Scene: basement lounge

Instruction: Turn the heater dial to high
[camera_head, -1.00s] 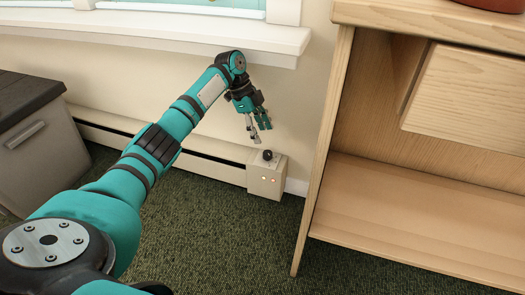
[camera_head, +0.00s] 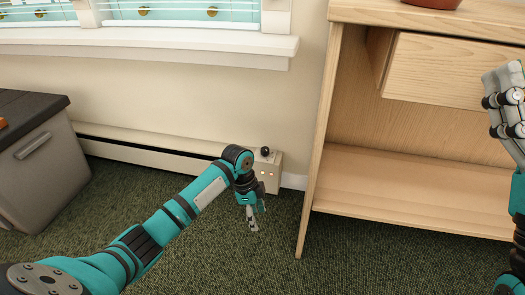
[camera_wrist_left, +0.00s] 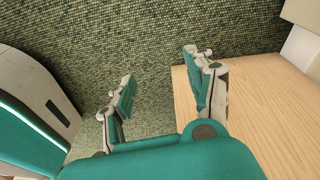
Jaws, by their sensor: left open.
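The heater (camera_head: 150,144) is a long cream baseboard unit low on the wall under the window. Its end box (camera_head: 273,174) has two small lights on the front. The black dial (camera_head: 265,151) stands on top of the box, and I cannot read its setting. My left gripper (camera_head: 255,222) points down in front of the box, lower in the picture than the dial and apart from it. In the left wrist view its fingers (camera_wrist_left: 162,68) are spread with only carpet between them. My right gripper (camera_head: 502,85) is at the right edge before the cabinet; its finger opening is unclear.
A wooden cabinet (camera_head: 410,195) with a drawer (camera_head: 445,70) stands close to the right of the heater box. A grey bin with a dark lid (camera_head: 38,160) stands at the left. The windowsill (camera_head: 150,47) juts out above the heater. Green carpet (camera_head: 350,255) is clear in front.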

